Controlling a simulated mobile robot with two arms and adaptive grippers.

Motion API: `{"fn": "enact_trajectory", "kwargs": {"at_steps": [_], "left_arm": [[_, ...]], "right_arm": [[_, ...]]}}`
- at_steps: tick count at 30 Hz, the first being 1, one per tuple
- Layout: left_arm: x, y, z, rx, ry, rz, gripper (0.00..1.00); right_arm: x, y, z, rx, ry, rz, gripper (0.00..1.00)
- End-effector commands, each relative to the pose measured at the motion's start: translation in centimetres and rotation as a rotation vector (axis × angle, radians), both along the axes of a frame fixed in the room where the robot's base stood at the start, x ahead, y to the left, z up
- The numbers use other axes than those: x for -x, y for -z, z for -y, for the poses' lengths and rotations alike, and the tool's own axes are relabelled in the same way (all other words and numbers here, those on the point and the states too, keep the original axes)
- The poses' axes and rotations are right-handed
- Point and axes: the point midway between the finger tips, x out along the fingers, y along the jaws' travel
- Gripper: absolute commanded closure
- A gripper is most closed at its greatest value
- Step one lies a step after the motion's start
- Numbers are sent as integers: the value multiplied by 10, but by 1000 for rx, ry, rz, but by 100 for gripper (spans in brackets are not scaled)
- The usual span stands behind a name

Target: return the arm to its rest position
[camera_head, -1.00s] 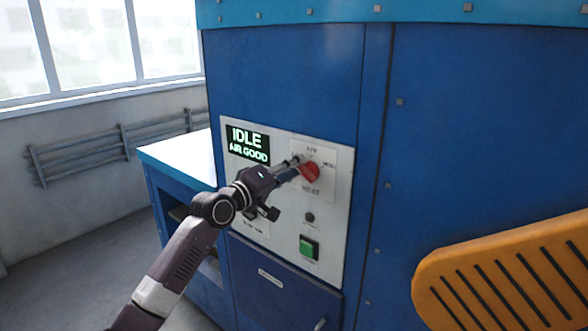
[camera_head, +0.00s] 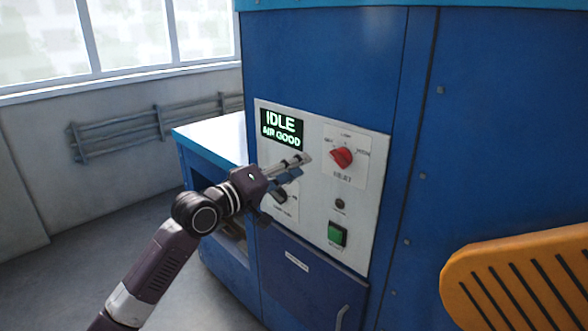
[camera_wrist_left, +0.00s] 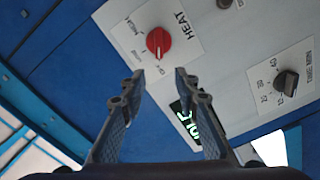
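My left gripper (camera_head: 298,164) is in front of the white control panel, left of the red heat knob (camera_head: 342,156) and apart from it. In the left wrist view the two fingers of my left gripper (camera_wrist_left: 158,90) stand apart with nothing between them. The red knob (camera_wrist_left: 158,41) shows beyond the fingertips there. My left arm reaches up from the bottom left in the head view. My right gripper is not in view.
The blue machine (camera_head: 310,50) fills the middle and right. Its panel has a display (camera_head: 281,129) reading "IDLE AIR GOOD", a green button (camera_head: 337,234) and a black knob (camera_wrist_left: 286,81). An orange slotted part (camera_head: 520,285) is at right. Open floor lies at left.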

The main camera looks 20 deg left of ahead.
Motion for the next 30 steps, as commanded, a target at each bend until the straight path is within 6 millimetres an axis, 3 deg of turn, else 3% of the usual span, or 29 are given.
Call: {"fn": "enact_trajectory", "kwargs": {"at_steps": [20,23,25,29,30], "left_arm": [[5,4,-3,-3,-3,-5,71],[-1,28,-11,-15,-26,-30,71],[-8,62,-20,-40,-55,-65,71],[-18,153,-41,-118,-121,-160,71],[-18,184,-47,-149,-138,-191,71]], "right_arm": [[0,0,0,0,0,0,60],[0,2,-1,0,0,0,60],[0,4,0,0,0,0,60],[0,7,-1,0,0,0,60],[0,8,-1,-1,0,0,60]]}}
